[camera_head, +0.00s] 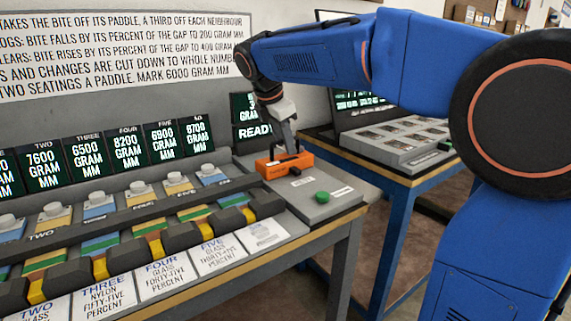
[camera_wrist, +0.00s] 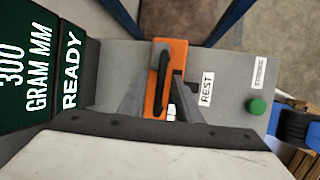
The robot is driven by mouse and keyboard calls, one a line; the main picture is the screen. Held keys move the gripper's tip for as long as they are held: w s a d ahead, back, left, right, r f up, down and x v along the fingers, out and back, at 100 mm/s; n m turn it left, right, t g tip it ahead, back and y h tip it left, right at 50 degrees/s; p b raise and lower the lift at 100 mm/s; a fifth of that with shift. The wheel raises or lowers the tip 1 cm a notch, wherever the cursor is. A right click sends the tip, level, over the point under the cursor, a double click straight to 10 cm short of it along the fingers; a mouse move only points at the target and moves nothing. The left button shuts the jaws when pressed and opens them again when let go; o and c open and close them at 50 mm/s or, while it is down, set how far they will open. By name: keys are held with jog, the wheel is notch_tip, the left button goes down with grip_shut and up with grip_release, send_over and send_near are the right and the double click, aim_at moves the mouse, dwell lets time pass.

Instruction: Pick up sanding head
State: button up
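An orange block with a dark bar on top (camera_head: 285,165) sits on the grey rest plate at the bench's right end. It looks like the sanding head, though I cannot read its small label. It also shows in the wrist view (camera_wrist: 178,53), beside the REST label. My gripper (camera_head: 285,152) points down over it, with its fingers apart. In the wrist view, my gripper (camera_wrist: 163,88) has one finger to each side of the block's middle. The dark bar lies between them with a gap, and the gripper's body hides the block's near end.
A green button (camera_head: 322,197) stands on the rest plate near the block. A READY screen (camera_head: 252,118) rises close behind. A row of colored paddles (camera_head: 95,210) fills the bench to the left. Another table with a grey case (camera_head: 400,138) stands at right.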

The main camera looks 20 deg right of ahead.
grip_shut()
dwell(1.4)
